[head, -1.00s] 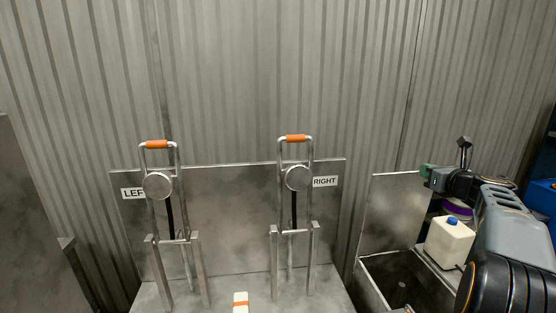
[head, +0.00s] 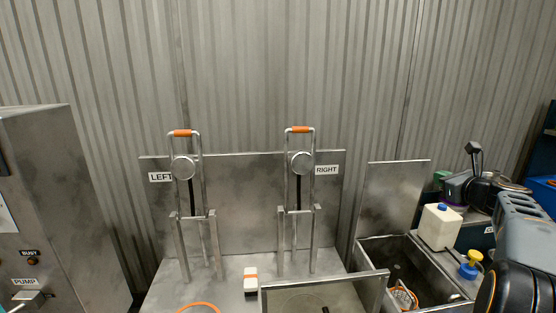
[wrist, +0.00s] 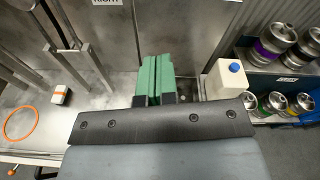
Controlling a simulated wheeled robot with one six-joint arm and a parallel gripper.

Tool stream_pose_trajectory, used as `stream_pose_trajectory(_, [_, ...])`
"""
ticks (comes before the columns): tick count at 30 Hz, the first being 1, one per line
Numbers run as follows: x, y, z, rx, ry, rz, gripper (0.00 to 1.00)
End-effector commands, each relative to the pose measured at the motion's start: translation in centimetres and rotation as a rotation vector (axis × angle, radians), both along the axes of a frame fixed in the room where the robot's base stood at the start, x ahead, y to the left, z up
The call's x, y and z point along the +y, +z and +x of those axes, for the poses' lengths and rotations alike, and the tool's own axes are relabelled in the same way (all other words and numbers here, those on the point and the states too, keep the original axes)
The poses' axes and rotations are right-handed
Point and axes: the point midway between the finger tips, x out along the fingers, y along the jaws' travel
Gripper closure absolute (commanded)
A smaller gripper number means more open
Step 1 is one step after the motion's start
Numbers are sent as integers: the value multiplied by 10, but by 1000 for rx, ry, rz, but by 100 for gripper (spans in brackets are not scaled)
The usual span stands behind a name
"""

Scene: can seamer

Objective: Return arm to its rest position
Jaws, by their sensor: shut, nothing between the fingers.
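The fingers point away over the steel basin area. A white jug with a blue cap (head: 440,225) stands below my gripper; it also shows in the wrist view (wrist: 226,82), just right of the fingers and apart from them.
Two upright lever frames with orange grips, left (head: 187,190) and right (head: 301,190), stand on the steel bench. A white box with an orange band (head: 251,285) sits between them. An open basin (head: 360,252) is at right. Several kegs (wrist: 273,42) stand on shelves.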

Motion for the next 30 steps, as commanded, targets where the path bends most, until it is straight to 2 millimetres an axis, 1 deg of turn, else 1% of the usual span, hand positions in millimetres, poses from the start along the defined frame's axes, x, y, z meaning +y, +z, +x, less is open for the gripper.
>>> stream_pose_trajectory(5, [6, -43, -9, 106, 74, -228, 100])
stream_pose_trajectory(8, [16, -72, -22, 189, 158, -409, 100])
stream_pose_trajectory(11, [41, -98, -39, 268, 294, -617, 100])
stream_pose_trajectory(14, [77, -125, -64, 337, 496, -866, 100])
stream_pose_trajectory(15, [96, -136, -77, 360, 603, -982, 100])
stream_pose_trajectory(17, [127, -153, -103, 380, 796, -1176, 100])
stream_pose_trajectory(18, [149, -163, -123, 382, 940, -1311, 100])
stream_pose_trajectory(20, [179, -177, -156, 365, 1164, -1508, 100])
stream_pose_trajectory(21, [196, -185, -178, 343, 1311, -1632, 100])
stream_pose_trajectory(24, [226, -200, -225, 273, 1600, -1878, 100])
stream_pose_trajectory(25, [233, -202, -235, 253, 1662, -1934, 100])
stream_pose_trajectory(27, [246, -206, -256, 214, 1761, -2037, 100])
stream_pose_trajectory(30, [262, -207, -273, 160, 1814, -2138, 100])
